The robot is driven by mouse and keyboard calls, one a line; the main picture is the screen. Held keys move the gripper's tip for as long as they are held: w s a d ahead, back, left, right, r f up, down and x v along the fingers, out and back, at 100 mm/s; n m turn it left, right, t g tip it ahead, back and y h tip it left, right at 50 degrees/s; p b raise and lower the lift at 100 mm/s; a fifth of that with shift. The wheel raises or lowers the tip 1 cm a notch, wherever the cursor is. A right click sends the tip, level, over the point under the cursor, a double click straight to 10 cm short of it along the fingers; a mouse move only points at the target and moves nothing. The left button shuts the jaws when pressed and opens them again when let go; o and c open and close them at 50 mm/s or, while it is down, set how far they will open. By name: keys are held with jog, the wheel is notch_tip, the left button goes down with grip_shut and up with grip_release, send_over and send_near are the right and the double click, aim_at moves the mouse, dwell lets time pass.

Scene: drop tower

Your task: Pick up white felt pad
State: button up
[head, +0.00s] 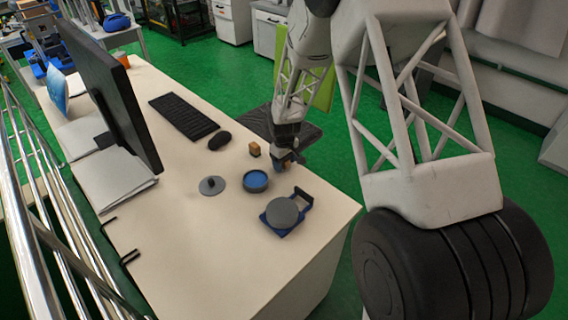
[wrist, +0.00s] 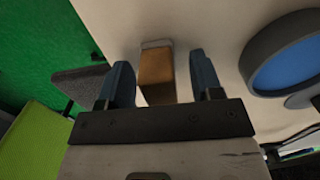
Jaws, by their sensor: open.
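A small tan wooden block (head: 254,149) stands on the desk in the head view. In the wrist view the tan block (wrist: 157,78) shows between the fingers, with a thin pale grey-white layer (wrist: 156,44) at its far end. That layer may be the white felt pad; no other pad is clear to me. My gripper (wrist: 162,82) is open, with a blue finger on each side of the block and gaps to both. In the head view my gripper (head: 287,163) is low over the desk, just right of the block; contact cannot be told.
A round dark dish with a blue inside (head: 256,181) is close by; a grey disc with a knob (head: 212,185) lies left of it. A grey round piece on a blue base (head: 283,213) is nearer the front. Mouse (head: 219,140), keyboard (head: 184,117) and monitor (head: 112,80) stand behind.

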jog(key=shift+c, duration=0.4)
jog(key=c, duration=0.9)
jog(key=shift+r, duration=0.15)
jog(key=shift+r, duration=4.85)
jog(key=o, duration=0.3)
jog(key=shift+c, duration=1.1)
jog(key=s+a, duration=0.8)
jog(key=a, duration=0.2)
jog(key=shift+f, duration=0.35)
jog(key=shift+s, duration=0.1)
